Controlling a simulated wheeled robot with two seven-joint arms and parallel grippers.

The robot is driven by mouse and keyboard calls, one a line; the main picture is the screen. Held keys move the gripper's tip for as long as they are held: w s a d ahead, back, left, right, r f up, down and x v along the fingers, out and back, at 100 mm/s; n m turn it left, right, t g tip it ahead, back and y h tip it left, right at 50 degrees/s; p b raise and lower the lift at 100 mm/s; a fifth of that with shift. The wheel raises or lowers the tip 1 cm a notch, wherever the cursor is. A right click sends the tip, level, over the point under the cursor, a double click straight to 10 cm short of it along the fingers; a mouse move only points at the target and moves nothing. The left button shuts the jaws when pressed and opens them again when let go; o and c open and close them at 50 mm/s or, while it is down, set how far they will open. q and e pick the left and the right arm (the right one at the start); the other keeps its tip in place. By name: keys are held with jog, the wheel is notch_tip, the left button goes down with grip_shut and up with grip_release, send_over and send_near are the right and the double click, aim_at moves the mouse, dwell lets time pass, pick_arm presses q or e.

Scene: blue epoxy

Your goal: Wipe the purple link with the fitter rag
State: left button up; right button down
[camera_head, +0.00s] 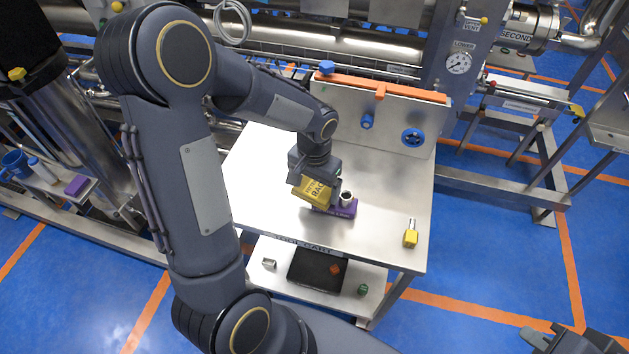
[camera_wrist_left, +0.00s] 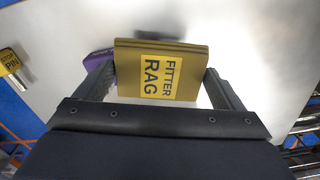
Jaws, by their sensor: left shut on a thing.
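The fitter rag (camera_head: 316,191) is a mustard-yellow block with a label; it also shows in the left wrist view (camera_wrist_left: 160,72). My left gripper (camera_head: 313,180) is shut on it, with a finger at each side of the rag in the left wrist view (camera_wrist_left: 162,88). The purple link (camera_head: 346,210) lies on the steel cart top, directly beside and partly behind the rag. Only a purple corner of it shows in the left wrist view (camera_wrist_left: 97,58). I cannot tell whether rag and link touch. My right gripper (camera_head: 562,338) is at the bottom right edge, partly cut off, away from the cart.
The steel cart top (camera_head: 385,240) is mostly clear. A yellow stop pin (camera_head: 411,236) stands near its right front corner. A back panel with an orange top edge (camera_head: 380,88) rises behind. The lower shelf holds a black tray (camera_head: 317,270) and small parts.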

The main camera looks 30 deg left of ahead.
pick_arm(q)
jog(key=shift+w+f, duration=0.35)
jog(key=shift+f, duration=0.05)
jog(key=shift+s+r, duration=0.2)
jog(key=shift+w+f, duration=0.1)
pick_arm(e)
jog(key=shift+w+f, duration=0.25)
jog(key=shift+w, duration=0.05)
pick_arm(q)
jog(key=shift+f+b, duration=0.7)
jog(key=shift+f, duration=0.05)
pick_arm(e)
jog(key=shift+f, duration=0.7)
